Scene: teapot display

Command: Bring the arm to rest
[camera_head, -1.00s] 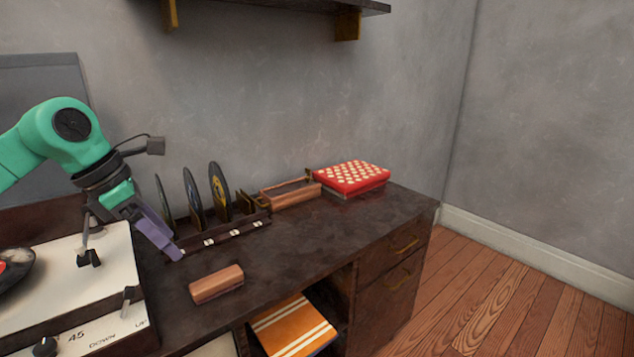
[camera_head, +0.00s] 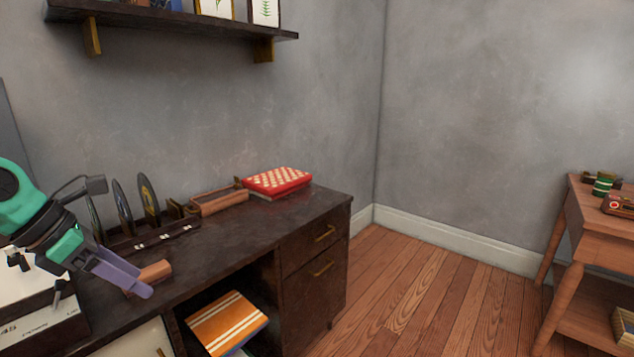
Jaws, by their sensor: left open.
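My left arm comes in from the left edge, and its left gripper (camera_head: 142,289) points down to the right over the front part of the dark cabinet top (camera_head: 240,228). Its purple fingers look empty, and the jaws are open. A small reddish-brown wooden block (camera_head: 157,271) lies on the cabinet top right behind the fingers, which partly cover it. I cannot tell if they touch it. My right gripper is not in view.
A rack of upright records (camera_head: 149,199), a wooden tray (camera_head: 219,200) and a red dotted box (camera_head: 277,181) stand along the wall. A white turntable (camera_head: 40,320) is at lower left. A wooden side table (camera_head: 603,240) stands at right, with open floor (camera_head: 420,290) between.

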